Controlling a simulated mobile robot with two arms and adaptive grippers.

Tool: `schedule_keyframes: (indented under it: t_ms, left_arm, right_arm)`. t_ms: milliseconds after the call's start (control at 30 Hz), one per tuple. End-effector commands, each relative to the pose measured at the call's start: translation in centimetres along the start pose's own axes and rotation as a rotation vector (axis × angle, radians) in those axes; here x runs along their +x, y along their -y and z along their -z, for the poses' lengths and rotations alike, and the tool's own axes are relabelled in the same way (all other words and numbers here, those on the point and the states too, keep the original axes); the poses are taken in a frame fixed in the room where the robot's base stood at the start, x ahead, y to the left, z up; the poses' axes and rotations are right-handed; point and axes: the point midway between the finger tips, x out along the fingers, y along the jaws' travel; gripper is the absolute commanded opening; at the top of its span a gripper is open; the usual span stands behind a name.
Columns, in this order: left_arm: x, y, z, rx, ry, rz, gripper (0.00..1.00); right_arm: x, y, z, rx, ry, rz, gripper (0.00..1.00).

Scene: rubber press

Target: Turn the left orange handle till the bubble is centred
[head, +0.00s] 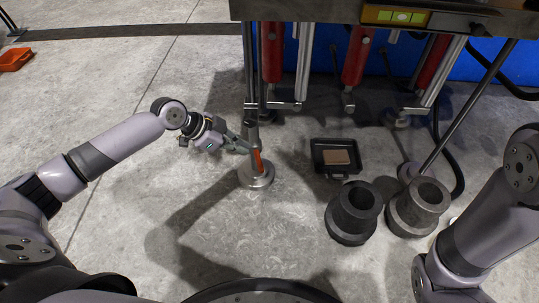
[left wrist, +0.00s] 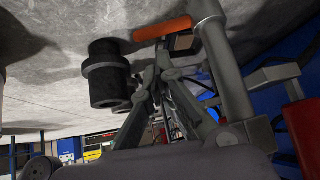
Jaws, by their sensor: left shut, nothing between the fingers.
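The left orange handle (head: 257,161) sticks out from a grey leg post just above its round metal foot (head: 256,176). My left gripper (head: 243,147) is beside it on the left, shut and empty. In the left wrist view the orange handle (left wrist: 162,28) lies just beyond the shut fingertips (left wrist: 160,66); I cannot tell whether they touch. The yellow-green level (head: 402,17) sits on the press's top edge at the upper right; its bubble is too small to place. My right arm shows at the right, its gripper out of frame.
A black tray (head: 319,156) with a brown block (head: 341,157) lies right of the foot. Two dark flanged cylinders (head: 352,213) (head: 419,207) stand nearer. Red cylinders (head: 357,55) hang under the press. An orange bin (head: 15,59) is far left. Floor left of the foot is clear.

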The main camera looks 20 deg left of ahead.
Motion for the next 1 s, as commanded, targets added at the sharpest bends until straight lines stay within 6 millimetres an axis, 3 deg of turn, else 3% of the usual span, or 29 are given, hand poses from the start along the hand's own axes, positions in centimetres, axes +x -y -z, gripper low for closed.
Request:
schedule_keyframes:
  t_ms: [167,500,700,1000]
  left_arm:
    - [0.0,-0.4,0.5,-0.053,-0.026,-0.032,0.0]
    - [6.0,-0.6,0.4,-0.05,-0.027,-0.032,0.0]
    - [8.5,-0.7,0.6,-0.05,-0.026,-0.031,0.0]
    - [9.3,-0.7,0.9,-0.051,-0.025,-0.03,0.0]
  right_arm:
    - [-0.5,0.1,0.3,0.0,-0.002,0.0,0.38]
    - [-4.7,0.9,1.8,0.0,-0.003,-0.001,0.38]
    - [-6.4,1.3,2.4,0.0,-0.002,-0.001,0.38]
    - [-6.9,1.4,2.5,0.0,-0.002,-0.001,0.38]
